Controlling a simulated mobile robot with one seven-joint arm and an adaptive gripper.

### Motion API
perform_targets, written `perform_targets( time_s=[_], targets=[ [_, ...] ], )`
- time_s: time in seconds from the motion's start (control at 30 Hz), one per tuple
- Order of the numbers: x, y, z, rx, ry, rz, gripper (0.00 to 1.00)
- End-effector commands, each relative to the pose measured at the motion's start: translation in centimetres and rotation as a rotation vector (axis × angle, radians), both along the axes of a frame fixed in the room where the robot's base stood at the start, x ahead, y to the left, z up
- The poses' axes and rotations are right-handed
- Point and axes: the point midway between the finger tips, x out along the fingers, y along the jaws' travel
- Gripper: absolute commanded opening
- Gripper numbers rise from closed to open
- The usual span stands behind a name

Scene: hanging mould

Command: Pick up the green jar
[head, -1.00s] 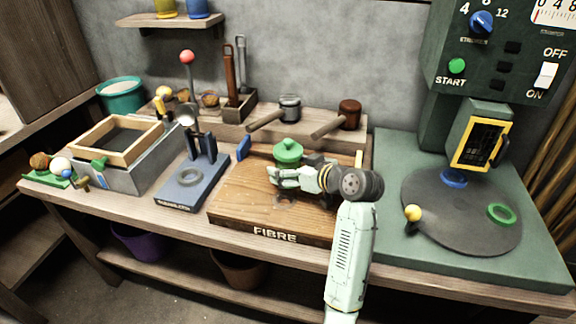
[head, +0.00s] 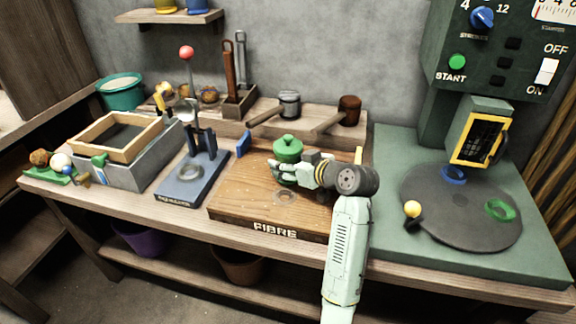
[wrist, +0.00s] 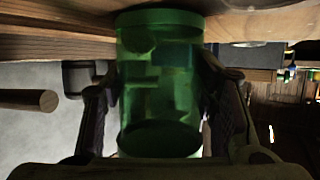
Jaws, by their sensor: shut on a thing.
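The green jar (head: 288,150) has a round knobbed lid and stands upright over the wooden FIBRE board (head: 240,205). My gripper (head: 284,174) reaches in from the right, low on the jar. In the wrist view the see-through green jar (wrist: 160,85) fills the space between my two dark fingers (wrist: 160,110), one on each side. The gripper is shut on the jar. I cannot tell whether the jar's base touches the board. The right side of the jar is partly hidden by my gripper in the head view.
A blue-grey lever press (head: 195,175) stands left of the board. Two long-handled ladles, one grey (head: 289,104) and one brown (head: 349,112), lie on the raised shelf behind. A dark turntable (head: 460,225) is to the right. The board's front left is mostly clear.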

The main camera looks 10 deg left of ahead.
Motion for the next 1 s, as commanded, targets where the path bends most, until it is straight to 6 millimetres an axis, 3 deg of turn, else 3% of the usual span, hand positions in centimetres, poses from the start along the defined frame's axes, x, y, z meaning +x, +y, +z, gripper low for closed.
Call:
perform_targets(
  time_s=[0.33, 0.67, 1.0],
  targets=[
    [0.0, 0.0, 0.0, 0.000, 0.000, 0.000, 0.11],
    [0.0, 0.0, 0.4, 0.001, -0.004, 0.000, 0.11],
    [0.0, 0.0, 2.7, 0.000, -0.006, 0.000, 0.11]
  ],
)
